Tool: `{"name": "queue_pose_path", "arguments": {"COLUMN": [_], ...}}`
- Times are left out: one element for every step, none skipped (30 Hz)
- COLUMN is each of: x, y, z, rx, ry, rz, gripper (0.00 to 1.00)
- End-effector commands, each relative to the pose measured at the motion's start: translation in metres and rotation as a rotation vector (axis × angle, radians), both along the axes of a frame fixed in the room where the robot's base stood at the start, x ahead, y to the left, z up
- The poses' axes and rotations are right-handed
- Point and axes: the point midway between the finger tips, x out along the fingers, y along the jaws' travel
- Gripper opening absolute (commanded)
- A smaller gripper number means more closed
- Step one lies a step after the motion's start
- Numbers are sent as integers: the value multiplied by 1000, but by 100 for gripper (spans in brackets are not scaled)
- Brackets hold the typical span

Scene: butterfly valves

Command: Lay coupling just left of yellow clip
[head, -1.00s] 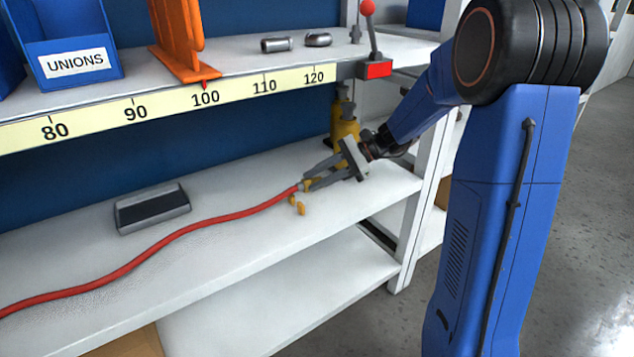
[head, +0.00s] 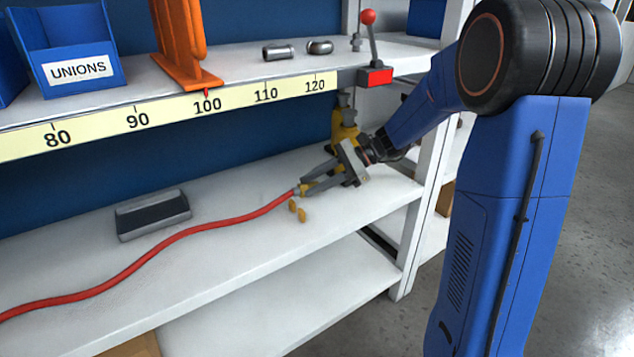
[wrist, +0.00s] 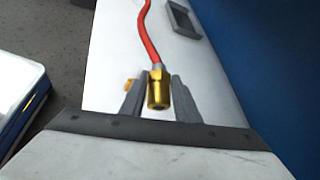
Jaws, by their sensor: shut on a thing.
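The coupling (head: 298,190) is a brass fitting on the end of a red hose (head: 180,235) on the lower shelf. My gripper (head: 306,187) is shut on it, near the shelf's right end. In the wrist view the brass coupling (wrist: 158,92) sits between the two grey fingers of my gripper (wrist: 157,87), hose end pointing away. In the wrist view the clip (wrist: 129,86) is partly hidden behind the left finger.
A yellow-bodied device (head: 344,125) stands behind my gripper. A grey tray-like block (head: 153,214) lies left on the lower shelf. A shelf upright (head: 420,205) stands to the right. The upper shelf carries a scale strip (head: 170,115), a blue UNIONS bin (head: 75,45) and metal fittings.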

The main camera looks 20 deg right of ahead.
Motion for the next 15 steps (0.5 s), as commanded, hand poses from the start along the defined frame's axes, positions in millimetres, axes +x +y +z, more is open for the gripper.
{"name": "queue_pose_path", "arguments": {"x": [-2,-3,-4,-5,-6,-7,-8,-8,-9,-9,-10,-11,-12,-13,-14], "y": [4,6,8,10,12,14,16,17,20,21,23,26,28,30,32], "z": [0,0,0,0,0,0,0,0,1,0,0,0,0,0,0], "rx": [1,1,0,0,0,0,0,0,1,1,1,1,1,1,0], "ry": [0,0,0,0,0,0,0,0,0,0,0,0,0,0,1], "rz": [2,2,2,2,2,2,2,2,2,2,2,2,2,2,2], "gripper": [5,5,5,5,5,5,5,5,5,5,5,5,5,5,5]}}
